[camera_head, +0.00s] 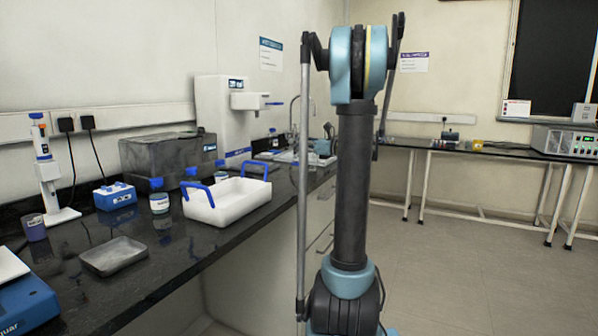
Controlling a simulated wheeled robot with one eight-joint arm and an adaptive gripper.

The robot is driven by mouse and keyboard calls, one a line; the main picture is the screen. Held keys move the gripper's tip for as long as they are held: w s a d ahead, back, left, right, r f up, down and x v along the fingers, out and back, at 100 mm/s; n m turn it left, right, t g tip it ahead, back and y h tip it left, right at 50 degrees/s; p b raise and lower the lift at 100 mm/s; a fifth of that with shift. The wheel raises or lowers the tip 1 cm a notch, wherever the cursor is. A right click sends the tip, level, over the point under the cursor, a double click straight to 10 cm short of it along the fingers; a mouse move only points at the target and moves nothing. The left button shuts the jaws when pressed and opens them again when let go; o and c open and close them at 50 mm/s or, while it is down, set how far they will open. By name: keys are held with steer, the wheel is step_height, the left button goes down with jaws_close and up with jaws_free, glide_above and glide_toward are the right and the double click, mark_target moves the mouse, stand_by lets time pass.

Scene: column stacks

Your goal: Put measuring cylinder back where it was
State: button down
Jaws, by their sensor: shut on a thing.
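I cannot make out a measuring cylinder for certain in the head view. My own arm stands upright across the middle of the picture and hides part of the bench behind it. My gripper does not show clearly, so I cannot see its fingers or what is between them. A small dark and teal shape and something glassy show just left of my arm near the sink, too small to identify. The black bench (185,258) runs along the left wall.
Floor at right is clear.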

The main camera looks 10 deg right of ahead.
mark_target(302, 162)
steer(key=shift+f, duration=3.55)
steer(key=c, duration=1.3)
jaws_free()
steer(key=v, duration=1.2)
